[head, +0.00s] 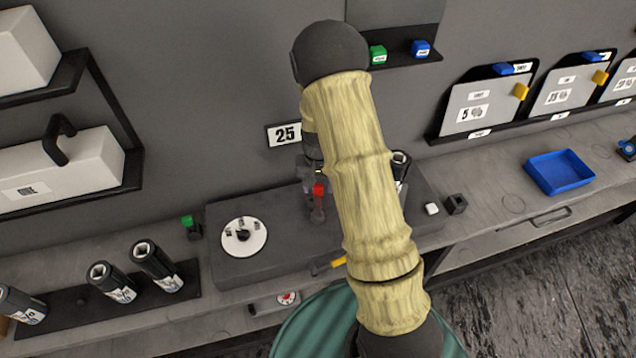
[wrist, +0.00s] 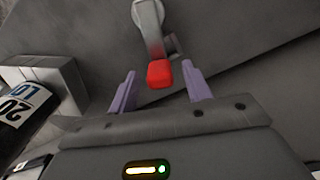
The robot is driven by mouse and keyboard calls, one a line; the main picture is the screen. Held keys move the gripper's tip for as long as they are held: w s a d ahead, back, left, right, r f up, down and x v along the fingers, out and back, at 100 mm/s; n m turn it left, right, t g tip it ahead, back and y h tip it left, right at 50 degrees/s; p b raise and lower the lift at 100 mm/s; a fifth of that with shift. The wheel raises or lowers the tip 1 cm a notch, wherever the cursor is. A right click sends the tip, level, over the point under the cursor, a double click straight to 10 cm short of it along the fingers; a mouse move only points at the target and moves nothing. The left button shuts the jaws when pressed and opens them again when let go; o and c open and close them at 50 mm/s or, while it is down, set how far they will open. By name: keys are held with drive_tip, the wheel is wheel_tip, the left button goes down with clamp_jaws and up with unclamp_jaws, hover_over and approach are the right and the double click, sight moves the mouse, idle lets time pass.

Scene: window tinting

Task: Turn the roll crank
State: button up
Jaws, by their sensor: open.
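The roll crank is a grey metal arm (wrist: 149,25) with a red knob (wrist: 159,74) at its end, seen at the top centre of the wrist view. My gripper (wrist: 164,84) is open, with one purple finger on each side of the red knob; I cannot tell whether either finger touches it. In the head view the red knob (head: 319,190) shows just left of my arm, above the grey bench unit (head: 270,262). My arm hides much of the unit's middle and most of my gripper.
A white dial (head: 258,240) sits on the unit's left. A blue tray (head: 558,172) stands on the right bench. Shelves (head: 70,75) jut out at upper left.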

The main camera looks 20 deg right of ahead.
drive_tip(key=shift+f, duration=0.1)
clamp_jaws()
drive_tip(key=shift+d, duration=0.1)
idle(0.3)
drive_tip(key=shift+s+d+m, duration=0.25)
drive_tip(key=shift+d+m, duration=0.15)
drive_tip(key=shift+m, duration=0.55)
drive_tip(key=shift+s+d+m, duration=0.2)
drive_tip(key=shift+d+m, duration=0.2)
drive_tip(key=shift+m, duration=0.55)
drive_tip(key=shift+s+d+m, duration=0.3)
drive_tip(key=shift+m, duration=0.5)
drive_tip(key=shift+s+d+m, duration=0.3)
drive_tip(key=shift+m, duration=0.5)
unclamp_jaws()
